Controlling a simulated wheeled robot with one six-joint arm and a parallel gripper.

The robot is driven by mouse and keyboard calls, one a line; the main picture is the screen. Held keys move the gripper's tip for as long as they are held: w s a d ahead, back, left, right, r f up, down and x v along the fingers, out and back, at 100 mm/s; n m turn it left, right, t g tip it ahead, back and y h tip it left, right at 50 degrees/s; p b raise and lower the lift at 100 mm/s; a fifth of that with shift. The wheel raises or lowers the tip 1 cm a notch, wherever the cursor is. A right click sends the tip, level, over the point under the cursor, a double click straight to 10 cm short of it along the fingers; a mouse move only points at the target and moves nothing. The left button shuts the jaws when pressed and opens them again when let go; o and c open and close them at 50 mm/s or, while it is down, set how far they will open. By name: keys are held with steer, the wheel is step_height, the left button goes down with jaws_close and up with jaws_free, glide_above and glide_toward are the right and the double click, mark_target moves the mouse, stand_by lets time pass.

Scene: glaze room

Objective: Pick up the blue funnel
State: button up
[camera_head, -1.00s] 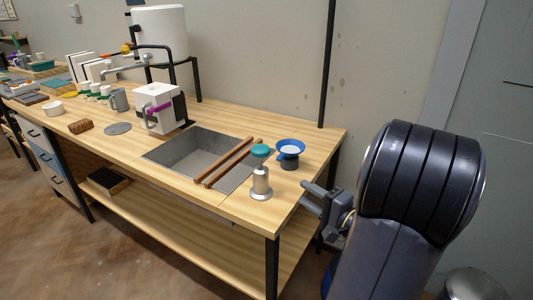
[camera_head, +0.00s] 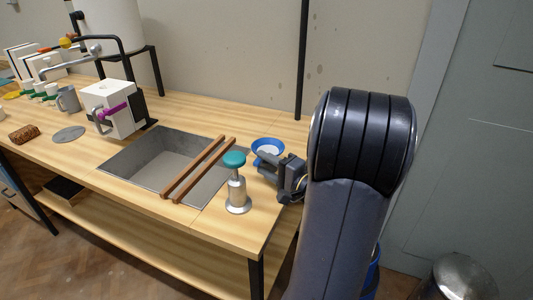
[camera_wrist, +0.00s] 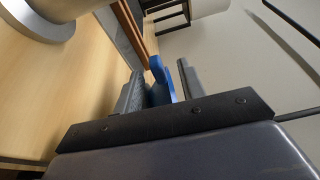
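The blue funnel (camera_head: 268,147) is at the bench's right end, behind the teal-topped pump bottle; its wide rim faces up with a pale inside. My gripper (camera_head: 271,166) reaches in from the right at the funnel's near side and hides its lower part. In the wrist view, the blue funnel (camera_wrist: 159,80) shows between my two fingers (camera_wrist: 160,84). The fingers stand apart, with a visible gap between the blue part and the right finger. Whether the left finger touches it I cannot tell.
The silver bottle with a teal top (camera_head: 238,187) stands close left of my gripper; its metal base (camera_wrist: 38,18) shows large in the wrist view. Two wooden bars (camera_head: 193,168) lie across the sink (camera_head: 150,160). A dark upright post (camera_head: 302,60) rises behind.

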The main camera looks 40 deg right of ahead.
mark_target(257, 158)
steer(key=shift+d+x, duration=0.2)
steer(key=shift+x, duration=2.65)
steer(key=shift+f, duration=0.1)
jaws_close()
